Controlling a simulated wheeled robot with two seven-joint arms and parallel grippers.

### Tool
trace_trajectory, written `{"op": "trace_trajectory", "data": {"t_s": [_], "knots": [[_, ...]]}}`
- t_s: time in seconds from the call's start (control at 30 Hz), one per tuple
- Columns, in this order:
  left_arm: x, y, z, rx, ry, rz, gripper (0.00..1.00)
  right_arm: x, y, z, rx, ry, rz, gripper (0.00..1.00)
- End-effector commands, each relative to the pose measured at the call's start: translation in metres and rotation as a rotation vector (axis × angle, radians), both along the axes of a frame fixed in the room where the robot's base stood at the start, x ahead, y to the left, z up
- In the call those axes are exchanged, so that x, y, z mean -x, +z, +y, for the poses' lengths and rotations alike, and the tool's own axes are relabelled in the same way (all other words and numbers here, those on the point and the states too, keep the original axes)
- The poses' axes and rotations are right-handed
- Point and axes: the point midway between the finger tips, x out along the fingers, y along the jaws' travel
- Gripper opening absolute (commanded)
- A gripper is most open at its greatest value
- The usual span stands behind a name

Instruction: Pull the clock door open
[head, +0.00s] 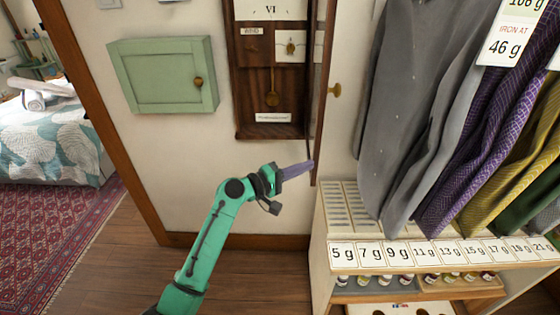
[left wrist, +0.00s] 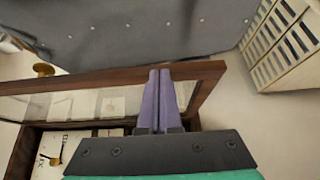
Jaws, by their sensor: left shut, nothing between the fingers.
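The wall clock (head: 246,105) has a dark wooden case with a dial, a pendulum and labels inside. Its clock door (head: 319,95) is a wood-framed glass panel standing open, seen nearly edge-on at the case's right side. A brass knob (head: 335,90) sits on its outer side. My left gripper (head: 300,169) is shut and empty at the door's lower end, on its inner side. In the left wrist view, the purple fingers (left wrist: 155,100) overlap the door frame (left wrist: 205,78); I cannot tell whether they touch. My right gripper is not in view.
A green wall cabinet (head: 165,75) hangs left of the clock. Hanging ties and cloths (head: 410,100) stand close on the right, above a shelf unit with gram labels (head: 375,254). Wooden floor is clear at lower left, beside a red rug (head: 60,230).

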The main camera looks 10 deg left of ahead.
Motion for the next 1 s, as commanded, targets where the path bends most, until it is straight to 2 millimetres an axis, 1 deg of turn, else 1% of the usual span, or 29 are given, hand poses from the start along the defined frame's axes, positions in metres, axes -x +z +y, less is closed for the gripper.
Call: {"op": "trace_trajectory", "data": {"t_s": [0.03, 0.13, 0.33, 0.53, 1.0], "knots": [[0.001, 0.001, -0.010, 0.001, -0.002, 0.001, 0.00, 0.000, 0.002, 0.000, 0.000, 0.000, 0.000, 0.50], [0.000, 0.000, -0.026, 0.000, -0.002, 0.000, 0.00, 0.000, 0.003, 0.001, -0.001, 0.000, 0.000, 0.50], [-0.002, 0.000, -0.046, 0.001, -0.001, 0.001, 0.00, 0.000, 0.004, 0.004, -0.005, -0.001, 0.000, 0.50], [-0.003, -0.001, -0.051, -0.001, 0.001, 0.000, 0.00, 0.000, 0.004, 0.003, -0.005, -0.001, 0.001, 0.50], [-0.003, -0.001, -0.051, -0.001, 0.001, 0.001, 0.00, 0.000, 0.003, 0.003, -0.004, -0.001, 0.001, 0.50]]}}
